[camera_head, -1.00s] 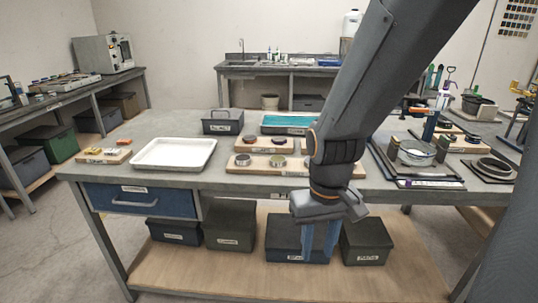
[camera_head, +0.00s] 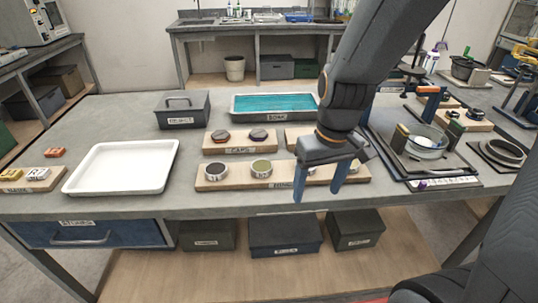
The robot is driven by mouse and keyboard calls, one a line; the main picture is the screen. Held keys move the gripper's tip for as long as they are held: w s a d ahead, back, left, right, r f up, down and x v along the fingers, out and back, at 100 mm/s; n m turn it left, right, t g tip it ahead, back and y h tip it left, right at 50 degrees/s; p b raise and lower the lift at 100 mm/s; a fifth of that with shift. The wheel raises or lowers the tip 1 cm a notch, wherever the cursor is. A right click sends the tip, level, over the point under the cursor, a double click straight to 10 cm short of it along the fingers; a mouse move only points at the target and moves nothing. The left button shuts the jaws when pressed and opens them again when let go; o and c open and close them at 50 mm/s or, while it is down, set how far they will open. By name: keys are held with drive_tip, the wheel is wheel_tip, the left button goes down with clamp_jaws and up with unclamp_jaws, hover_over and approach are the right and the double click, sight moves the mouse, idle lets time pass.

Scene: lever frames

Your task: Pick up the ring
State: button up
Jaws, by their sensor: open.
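A dark ring (camera_head: 503,160) lies flat on a dark plate at the right end of the table. A round, clear-walled dish (camera_head: 427,141) with a pale rim stands to its left in a dark tray; I cannot tell whether a loose ring is part of it. My gripper (camera_head: 318,190) is open and empty, with its blue fingers pointing down at the table's front edge. It is well to the left of the dark ring and in front of the wooden block with round tins.
Wooden blocks with tins (camera_head: 262,168) and caps (camera_head: 221,136) stand mid-table, partly behind my arm. A white tray (camera_head: 122,190) is at left, a teal-filled tray (camera_head: 240,107) and a dark box (camera_head: 183,110) at the back. Clamps on posts (camera_head: 430,101) rise behind the dish.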

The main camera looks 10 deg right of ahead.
sight(262, 165)
drive_tip(key=w+a+r+n+t+y+p, duration=0.1)
drive_tip(key=w+a+r+n+p, duration=0.55)
drive_tip(key=w+a, duration=0.3)
drive_tip(key=shift+w+a+p+x, duration=0.1)
drive_tip(key=shift+a+p+x, duration=0.15)
drive_tip(key=shift+x, duration=0.95)
drive_tip(key=shift+w+a+p+x, duration=0.1)
drive_tip(key=shift+p+x, duration=0.2)
drive_tip(key=shift+x, duration=0.95)
drive_tip(key=shift+w+a+p+x, duration=0.1)
drive_tip(key=shift+a+p+x, duration=0.15)
drive_tip(key=shift+x, duration=0.95)
drive_tip(key=shift+r, duration=0.1)
drive_tip(key=shift+c, duration=0.4)
drive_tip(key=c, duration=1.2)
